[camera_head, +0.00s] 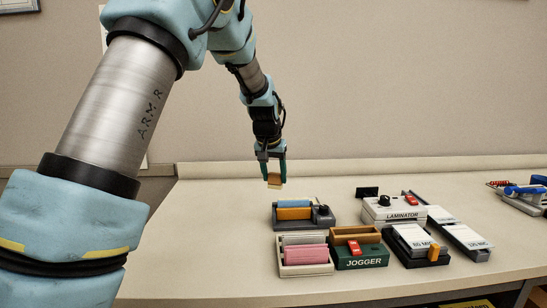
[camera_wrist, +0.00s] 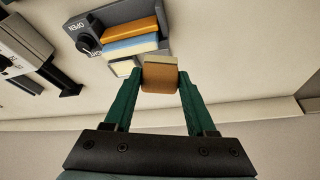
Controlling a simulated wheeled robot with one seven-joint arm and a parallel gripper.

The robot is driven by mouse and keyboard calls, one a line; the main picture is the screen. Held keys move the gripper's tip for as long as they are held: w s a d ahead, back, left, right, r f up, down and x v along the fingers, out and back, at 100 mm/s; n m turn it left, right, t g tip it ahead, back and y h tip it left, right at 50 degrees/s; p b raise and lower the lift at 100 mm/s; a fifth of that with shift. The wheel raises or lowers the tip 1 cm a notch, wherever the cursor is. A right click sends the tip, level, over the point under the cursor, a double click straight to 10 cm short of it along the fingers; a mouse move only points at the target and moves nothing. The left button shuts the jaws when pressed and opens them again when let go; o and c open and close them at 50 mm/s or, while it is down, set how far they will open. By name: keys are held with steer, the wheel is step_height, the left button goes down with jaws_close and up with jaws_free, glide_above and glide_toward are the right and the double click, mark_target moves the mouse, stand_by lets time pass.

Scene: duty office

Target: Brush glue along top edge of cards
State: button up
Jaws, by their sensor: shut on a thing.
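My gripper (camera_head: 273,168) is shut on a small brown block with a pale edge (camera_head: 274,180), which looks like the glue brush. In the wrist view the gripper (camera_wrist: 158,80) has green fingers on both sides of the brown block (camera_wrist: 160,77). The block hangs in the air above and behind a dark grey clamp (camera_head: 325,222), apart from it. The clamp holds an orange bar (camera_head: 294,213) and a blue bar (camera_head: 293,203). In the wrist view the clamp (camera_wrist: 95,20) shows a black knob and a cream patch beside the blue bar. I cannot tell which part is the cards' top edge.
In front stand a pale tray with pink cards (camera_head: 305,255) and a green jogger (camera_head: 361,262). Right are a laminator (camera_head: 403,215) and trays of white sheets marked in microns (camera_head: 411,237). Blue tools (camera_head: 522,190) lie far right. The table left of the clamp is clear.

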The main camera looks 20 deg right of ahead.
steer(key=shift+r+p, duration=1.2)
steer(key=shift+r, duration=0.9)
steer(key=shift+w+f, duration=0.1)
